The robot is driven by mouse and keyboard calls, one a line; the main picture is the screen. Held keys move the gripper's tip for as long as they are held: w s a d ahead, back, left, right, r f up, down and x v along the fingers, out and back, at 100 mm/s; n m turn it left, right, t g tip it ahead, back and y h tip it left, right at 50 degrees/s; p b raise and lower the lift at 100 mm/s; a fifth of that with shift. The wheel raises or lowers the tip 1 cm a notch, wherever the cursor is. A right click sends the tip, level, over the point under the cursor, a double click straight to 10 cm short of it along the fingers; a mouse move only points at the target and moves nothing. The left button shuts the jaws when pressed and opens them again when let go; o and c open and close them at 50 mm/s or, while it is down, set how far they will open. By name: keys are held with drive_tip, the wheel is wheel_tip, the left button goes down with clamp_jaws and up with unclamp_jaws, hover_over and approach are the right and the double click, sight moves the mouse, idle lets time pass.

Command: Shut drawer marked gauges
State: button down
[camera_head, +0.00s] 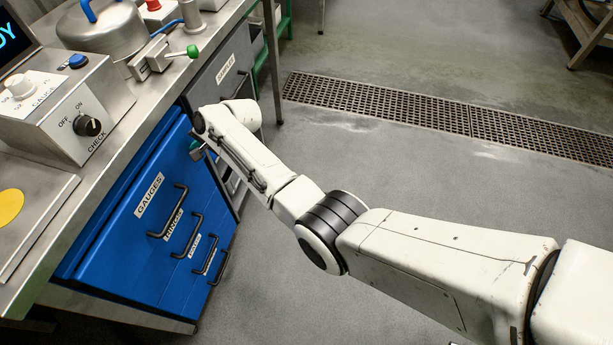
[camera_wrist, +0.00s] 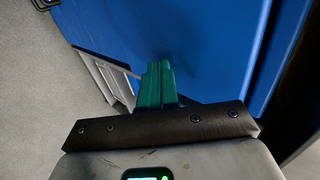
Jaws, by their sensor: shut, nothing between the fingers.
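The drawer marked gauges (camera_head: 130,220) is the top blue drawer of the cabinet under the counter at left in the head view. It has a white label (camera_head: 149,195) and a dark bar handle (camera_head: 168,212). Its front seems to stand out a little from the cabinet, but how far is hard to tell. My gripper (camera_head: 196,150) is at the far end of the blue drawer fronts, partly hidden by my wrist. In the wrist view its green fingers (camera_wrist: 155,85) are together and empty, in front of a blue panel (camera_wrist: 190,40). Contact cannot be told.
Below are blue drawers, one marked hinges (camera_head: 174,224), with bar handles jutting out. A grey drawer unit (camera_head: 225,70) adjoins at the far side. The metal counter (camera_head: 120,105) overhangs, carrying a control box (camera_head: 75,110) and a green-knobbed lever (camera_head: 192,51). Floor (camera_head: 400,170) at right is clear.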

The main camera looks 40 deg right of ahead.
drive_tip(key=shift+w+a+b, duration=0.65)
drive_tip(key=shift+w+b, duration=0.05)
drive_tip(key=shift+w, duration=0.2)
drive_tip(key=shift+r, duration=0.15)
drive_tip(key=shift+w+a+r, duration=0.1)
drive_tip(key=shift+w+r, duration=0.05)
